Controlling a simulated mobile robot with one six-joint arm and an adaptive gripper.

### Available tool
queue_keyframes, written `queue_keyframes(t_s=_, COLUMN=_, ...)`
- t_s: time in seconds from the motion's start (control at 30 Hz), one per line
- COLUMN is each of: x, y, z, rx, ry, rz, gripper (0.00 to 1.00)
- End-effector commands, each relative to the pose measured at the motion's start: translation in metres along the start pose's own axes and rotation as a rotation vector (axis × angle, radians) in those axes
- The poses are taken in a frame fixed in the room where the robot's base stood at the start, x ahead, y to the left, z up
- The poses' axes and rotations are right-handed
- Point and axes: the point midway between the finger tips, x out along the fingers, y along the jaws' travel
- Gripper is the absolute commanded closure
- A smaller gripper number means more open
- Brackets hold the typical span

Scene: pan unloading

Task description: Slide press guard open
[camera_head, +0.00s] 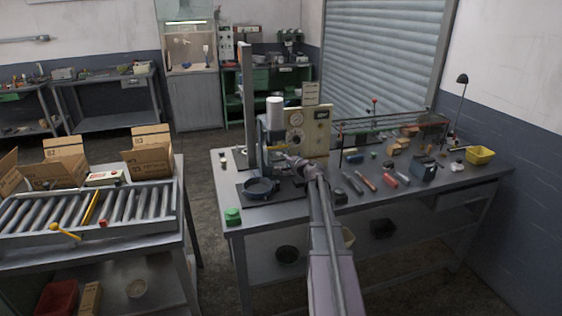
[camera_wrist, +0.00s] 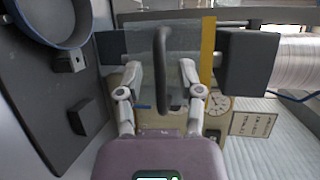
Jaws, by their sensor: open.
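The press (camera_head: 275,122) stands on the workbench with a beige gauge panel (camera_head: 319,132). In the wrist view its guard is a clear panel (camera_wrist: 143,45) with a yellow edge strip (camera_wrist: 208,50) and a dark bar handle (camera_wrist: 165,70). My gripper (camera_wrist: 160,72) is open, with one finger on each side of the handle. I cannot tell whether the fingers touch it. In the head view my gripper (camera_head: 296,163) is small in front of the press, and the guard is hard to make out there.
A dark blue pan (camera_head: 259,188) sits at the press's left front; its rim shows in the wrist view (camera_wrist: 85,28). A green object (camera_head: 233,216) is at the bench's near corner. Tools and a yellow bin (camera_head: 480,155) lie right. A roller conveyor (camera_head: 125,204) with cartons stands left.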

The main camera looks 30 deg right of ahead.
Motion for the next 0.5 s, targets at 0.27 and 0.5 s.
queue_keyframes(t_s=0.27, x=0.000, y=0.002, z=0.000, rx=0.000, ry=0.000, rz=0.000, gripper=0.52)
queue_keyframes(t_s=0.5, x=0.002, y=0.013, z=-0.001, rx=0.000, ry=-0.001, rz=0.000, gripper=0.52)
